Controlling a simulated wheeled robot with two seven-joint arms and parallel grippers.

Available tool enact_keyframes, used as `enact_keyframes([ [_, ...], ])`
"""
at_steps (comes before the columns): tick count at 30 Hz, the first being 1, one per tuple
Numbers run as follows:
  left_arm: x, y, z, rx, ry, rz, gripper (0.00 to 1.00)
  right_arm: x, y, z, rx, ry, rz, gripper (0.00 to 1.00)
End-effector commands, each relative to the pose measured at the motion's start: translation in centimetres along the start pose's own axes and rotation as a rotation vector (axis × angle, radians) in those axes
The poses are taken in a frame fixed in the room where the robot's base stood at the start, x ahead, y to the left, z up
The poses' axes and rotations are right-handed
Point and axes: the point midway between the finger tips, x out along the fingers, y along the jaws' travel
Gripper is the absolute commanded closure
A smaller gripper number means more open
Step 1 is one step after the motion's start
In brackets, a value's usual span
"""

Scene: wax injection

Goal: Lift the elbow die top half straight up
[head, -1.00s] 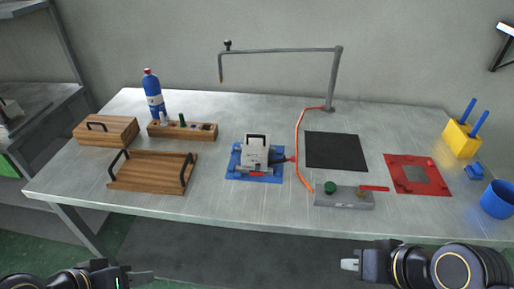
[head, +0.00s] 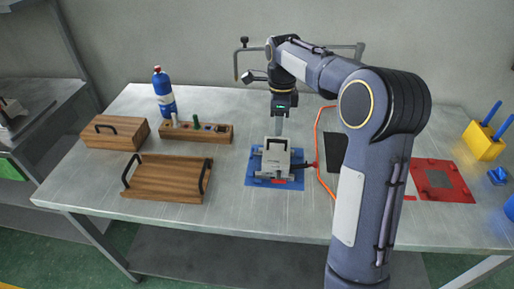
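The elbow die (head: 276,160) is a grey block with an upright handle on its top. It sits on a blue plate (head: 254,179) near the middle of the table, and I cannot make out the seam between its halves. My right gripper (head: 279,132) points down just above or behind the die's handle in the head view. Whether it touches the handle is unclear. Its fingers overlap in this view, so their opening does not show. My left gripper is out of view.
A wooden tray with black handles (head: 166,182), a wooden block (head: 114,133) and a wooden rack (head: 195,133) are on the left. A blue bottle (head: 164,93) stands behind. My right arm hides much of the black mat (head: 334,151). A red plate (head: 440,181) lies right.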

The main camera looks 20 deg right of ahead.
Motion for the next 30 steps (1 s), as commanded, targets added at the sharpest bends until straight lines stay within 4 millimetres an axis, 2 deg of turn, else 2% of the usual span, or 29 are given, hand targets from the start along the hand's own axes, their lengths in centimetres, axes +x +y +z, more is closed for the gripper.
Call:
enact_keyframes([
  [18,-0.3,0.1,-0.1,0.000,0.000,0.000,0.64,7.4,0.3,0.1,0.010,0.003,0.003,0.65],
  [26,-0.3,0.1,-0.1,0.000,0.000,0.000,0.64,7.7,0.2,0.1,0.010,0.002,0.000,0.65],
  [30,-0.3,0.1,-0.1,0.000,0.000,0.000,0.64,7.7,0.2,0.1,0.010,0.002,0.000,0.82],
])
